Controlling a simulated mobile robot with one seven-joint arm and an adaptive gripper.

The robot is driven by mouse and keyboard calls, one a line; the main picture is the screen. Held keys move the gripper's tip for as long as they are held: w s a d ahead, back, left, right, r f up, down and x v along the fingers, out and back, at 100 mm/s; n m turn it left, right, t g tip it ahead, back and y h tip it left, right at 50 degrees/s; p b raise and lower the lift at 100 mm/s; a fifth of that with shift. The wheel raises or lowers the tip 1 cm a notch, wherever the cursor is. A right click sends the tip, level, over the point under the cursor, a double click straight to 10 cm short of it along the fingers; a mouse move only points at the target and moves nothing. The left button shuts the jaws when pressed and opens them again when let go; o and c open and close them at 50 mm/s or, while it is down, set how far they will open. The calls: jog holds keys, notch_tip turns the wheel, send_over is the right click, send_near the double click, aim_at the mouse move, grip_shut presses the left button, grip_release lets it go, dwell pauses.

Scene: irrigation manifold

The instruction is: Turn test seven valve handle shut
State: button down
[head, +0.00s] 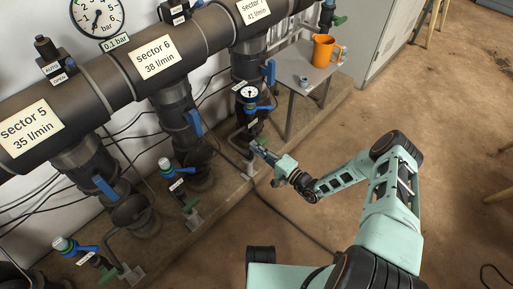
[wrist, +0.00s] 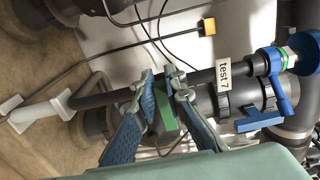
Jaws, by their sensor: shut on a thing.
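The test seven branch is a dark pipe with a white "test 7" label (wrist: 224,75) in the wrist view. Its green valve handle (wrist: 168,120) sits between my fingers. My gripper (wrist: 160,82) is shut on this handle, with one blue-padded finger on each side. The fingers hide part of the handle, so I cannot tell its exact angle to the pipe. In the head view my gripper (head: 262,150) is at the low end of the sector 7 branch, and the handle is too small there to make out clearly.
A blue lever (wrist: 258,121) and a blue-ringed fitting lie right of the label. In the head view, a small table (head: 305,72) with an orange jug (head: 323,50) stands close behind the branch. Similar test branches with green handles (head: 190,204) stand to the left.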

jog(key=shift+d, duration=0.15)
jog(key=c, duration=2)
grip_release()
jog(key=shift+o, duration=0.2)
jog(key=v, duration=1.2)
